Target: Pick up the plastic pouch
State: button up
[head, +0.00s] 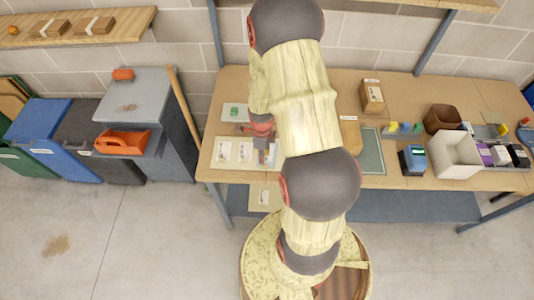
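The left end of the wooden workbench (207,165) holds a white sheet with small flat packets on it, one at its left (223,150) and one near its middle (245,152). A flat pale piece with a green patch (236,112) lies behind them. I cannot tell which of these is the plastic pouch. My gripper (263,158) points down over the right part of the white sheet, just right of the packets. It is small and partly hidden by my arm, so its fingers and anything between them are unclear.
Right of my arm are a green mat (372,152), a cardboard box (372,96), a blue device (412,160), a white bin (455,155) and a brown bin (442,118). A pale card (264,197) shows below the bench's front edge. Grey, black and blue bins stand left.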

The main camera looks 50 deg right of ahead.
aim_at(263, 167)
jog(key=shift+f, duration=2.8)
jog(key=shift+c, duration=1.2)
grip_shut()
